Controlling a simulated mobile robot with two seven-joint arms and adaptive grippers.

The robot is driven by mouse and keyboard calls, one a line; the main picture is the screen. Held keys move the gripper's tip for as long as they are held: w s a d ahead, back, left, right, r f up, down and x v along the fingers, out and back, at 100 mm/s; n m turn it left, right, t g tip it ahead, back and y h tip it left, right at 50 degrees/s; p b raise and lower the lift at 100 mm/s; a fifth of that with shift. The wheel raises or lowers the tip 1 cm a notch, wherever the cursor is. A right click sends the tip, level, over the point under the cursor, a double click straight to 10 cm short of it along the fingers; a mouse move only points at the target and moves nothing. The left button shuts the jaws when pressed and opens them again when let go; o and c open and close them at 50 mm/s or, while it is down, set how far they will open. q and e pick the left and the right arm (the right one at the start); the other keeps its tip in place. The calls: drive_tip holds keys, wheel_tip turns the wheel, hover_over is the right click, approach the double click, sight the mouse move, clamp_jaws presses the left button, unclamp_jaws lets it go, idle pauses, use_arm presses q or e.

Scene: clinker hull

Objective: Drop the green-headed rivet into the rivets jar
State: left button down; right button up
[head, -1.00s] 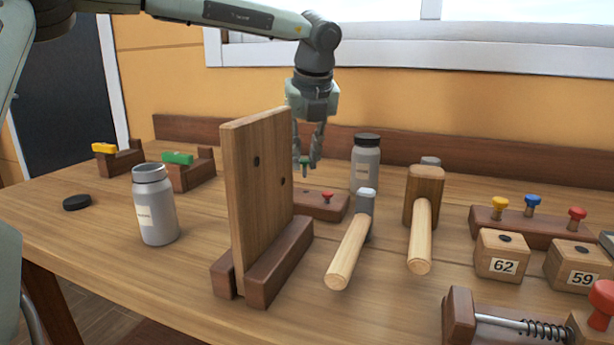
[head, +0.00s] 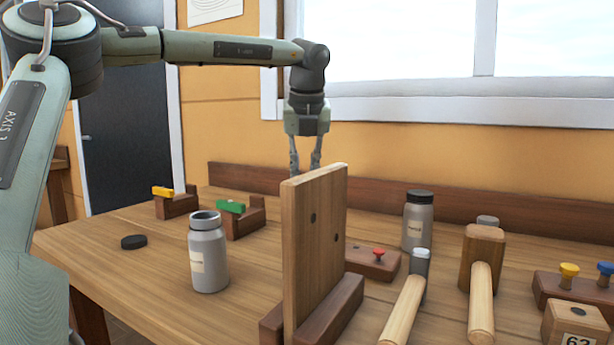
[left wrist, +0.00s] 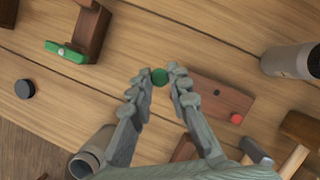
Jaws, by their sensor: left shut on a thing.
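My left gripper (head: 305,168) hangs behind the upright wooden board, which hides its fingertips in the head view. In the left wrist view its fingers (left wrist: 161,80) are shut on the green-headed rivet (left wrist: 159,77), whose round green head shows between the tips. An open grey jar (head: 208,260) with a pale label stands left of the board; its mouth shows at the lower left of the left wrist view (left wrist: 84,164). Another grey jar (head: 417,226) with a black lid stands right of the board. I cannot read either label surely. My right gripper is not in view.
The wooden board (head: 312,250) stands tall between the open jar and the tools. A dark block (head: 368,262) holds a red rivet. A loose black lid (head: 133,241) lies left. Yellow-topped and green-topped blocks stand behind; mallets (head: 482,270) lie right.

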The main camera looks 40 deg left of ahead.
use_arm(q)
drive_tip(key=shift+s+a+r, duration=0.1)
drive_tip(key=shift+s+r, duration=0.1)
drive_tip(key=shift+r, duration=0.05)
drive_tip(key=s+a+r+p, duration=0.1)
drive_tip(key=s+a+r, duration=0.1)
drive_tip(key=s+r, duration=0.65)
drive_tip(key=s+a+r+p, duration=0.2)
drive_tip(key=s+r, duration=0.1)
drive_tip(key=s, duration=1)
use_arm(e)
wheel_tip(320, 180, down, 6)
use_arm(q)
wheel_tip(320, 180, down, 6)
drive_tip(key=b, duration=0.5)
drive_tip(key=shift+d+b, duration=0.25)
drive_tip(key=shift+b, duration=0.05)
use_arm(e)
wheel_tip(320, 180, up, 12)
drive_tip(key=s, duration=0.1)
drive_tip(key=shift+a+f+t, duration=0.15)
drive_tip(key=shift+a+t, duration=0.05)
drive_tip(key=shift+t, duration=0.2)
use_arm(q)
drive_tip(key=shift+w, duration=0.1)
drive_tip(key=c, duration=1.4)
unclamp_jaws()
drive_tip(key=shift+o, duration=0.2)
